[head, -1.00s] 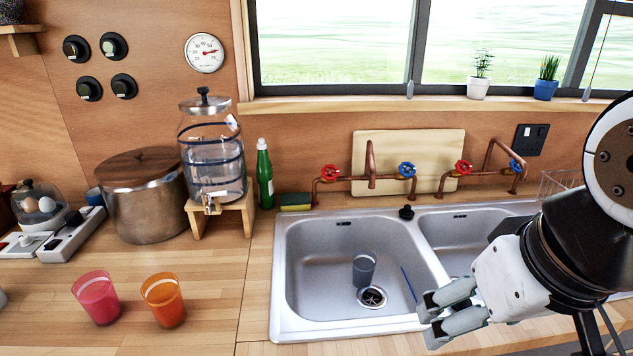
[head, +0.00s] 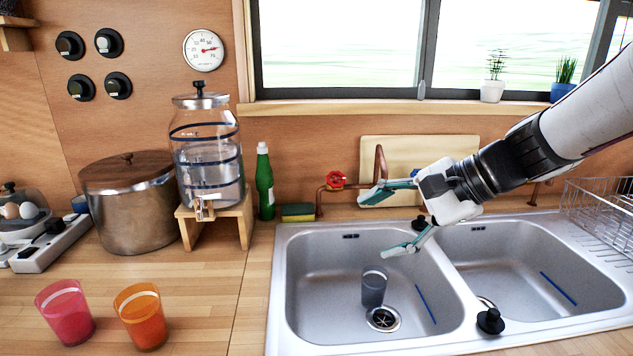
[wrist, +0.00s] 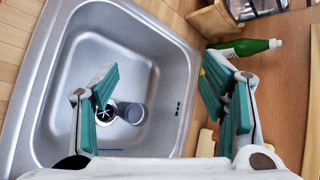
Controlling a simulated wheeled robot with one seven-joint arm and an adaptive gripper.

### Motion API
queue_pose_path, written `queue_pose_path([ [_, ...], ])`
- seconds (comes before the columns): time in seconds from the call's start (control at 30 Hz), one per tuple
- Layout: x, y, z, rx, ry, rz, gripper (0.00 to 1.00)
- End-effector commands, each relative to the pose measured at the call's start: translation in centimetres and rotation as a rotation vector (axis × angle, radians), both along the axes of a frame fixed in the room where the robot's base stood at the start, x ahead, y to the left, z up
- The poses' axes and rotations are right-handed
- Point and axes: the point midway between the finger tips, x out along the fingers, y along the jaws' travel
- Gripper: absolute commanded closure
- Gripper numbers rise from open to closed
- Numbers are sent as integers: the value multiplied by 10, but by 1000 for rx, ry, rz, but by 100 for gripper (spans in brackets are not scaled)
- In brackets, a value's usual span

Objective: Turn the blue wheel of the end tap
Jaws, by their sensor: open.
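The blue wheel of the right-hand, end tap is hidden behind my arm in the head view; only a bit of its copper pipe (head: 533,192) shows below the arm. On the left-hand tap, the red wheel (head: 336,180) and the copper spout (head: 380,160) show, while its blue wheel is mostly or wholly covered by my gripper. My gripper (head: 388,222) is open and empty above the left basin, in front of the left-hand tap. In the wrist view my gripper (wrist: 160,85) has its fingers wide apart, with no tap wheel clearly visible between them.
The left basin (head: 310,275) holds a grey cup (head: 374,287). A wire rack (head: 600,215) stands at the right. A green bottle (head: 264,182) and sponge (head: 297,211) are left of the taps. A cutting board (head: 440,150) leans behind them. A black plug (head: 490,321) sits on the rim.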

Motion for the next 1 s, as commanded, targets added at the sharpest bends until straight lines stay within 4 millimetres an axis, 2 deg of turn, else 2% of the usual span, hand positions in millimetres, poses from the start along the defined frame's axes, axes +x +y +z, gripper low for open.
queue_pose_path([
  [0.03,28,-14,-12,91,16,-79,34],
  [0.1,62,-33,-17,217,27,-184,34],
  [0.17,88,-51,-21,318,29,-269,34],
  [0.27,129,-91,-31,491,29,-414,34],
  [0.3,144,-110,-35,562,26,-473,34],
  [0.43,184,-178,-52,783,6,-657,34],
  [0.5,197,-210,-61,875,-9,-732,34],
  [0.6,207,-242,-68,968,-26,-806,34],
  [0.7,212,-258,-71,1014,-36,-841,34],
  [0.77,215,-260,-71,1024,-38,-848,34],
  [0.87,223,-257,-71,1023,-40,-848,34],
  [1.0,244,-247,-71,1023,-39,-846,34],
])
